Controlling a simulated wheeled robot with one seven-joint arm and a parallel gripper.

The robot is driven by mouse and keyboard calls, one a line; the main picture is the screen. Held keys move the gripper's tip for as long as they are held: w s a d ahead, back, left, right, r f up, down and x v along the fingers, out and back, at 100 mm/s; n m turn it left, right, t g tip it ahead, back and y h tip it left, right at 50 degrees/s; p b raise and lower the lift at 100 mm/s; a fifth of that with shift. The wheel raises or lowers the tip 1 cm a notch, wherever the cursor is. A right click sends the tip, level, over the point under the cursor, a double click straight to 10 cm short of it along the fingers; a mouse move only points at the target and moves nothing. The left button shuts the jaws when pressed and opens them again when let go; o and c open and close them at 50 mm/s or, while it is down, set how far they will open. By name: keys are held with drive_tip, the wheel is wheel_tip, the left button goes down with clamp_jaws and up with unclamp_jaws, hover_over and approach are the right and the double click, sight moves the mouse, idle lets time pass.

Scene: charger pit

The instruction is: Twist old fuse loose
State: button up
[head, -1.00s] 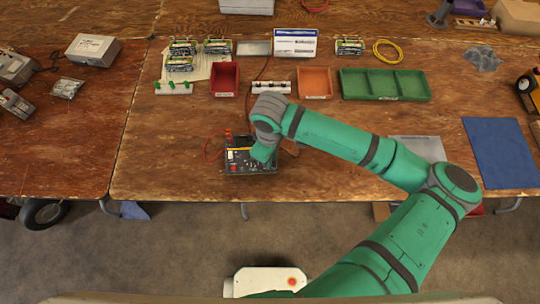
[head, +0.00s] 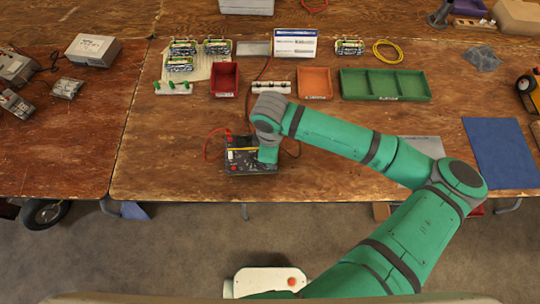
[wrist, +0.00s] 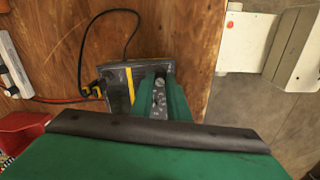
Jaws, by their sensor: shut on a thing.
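The dark charger box (head: 238,168), with a yellow strip on top, stands near the front edge of the table. It also shows in the wrist view (wrist: 118,102). My gripper (head: 267,157) points down onto the right part of the box top. In the wrist view its two green fingers (wrist: 160,100) stand close together over the dark panel right of the yellow strip. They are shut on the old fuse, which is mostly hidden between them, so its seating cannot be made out. Small grey markings show in the gap.
Red and black leads run from the box's back left. Behind it are a red bin (head: 225,80), a white rack with dark pieces (head: 271,87), an orange bin (head: 314,84) and a green divided tray (head: 386,85). Table left of the box is clear.

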drive_tip(key=shift+n, duration=0.9)
drive_tip(key=o, duration=0.9)
drive_tip(key=shift+w, duration=0.1)
drive_tip(key=shift+a+r, duration=0.1)
drive_tip(key=shift+s+r, duration=0.2)
drive_tip(key=shift+r, duration=0.75)
drive_tip(key=shift+w+r, duration=0.1)
drive_tip(key=shift+r, duration=1.9)
drive_tip(key=shift+f, duration=0.1)
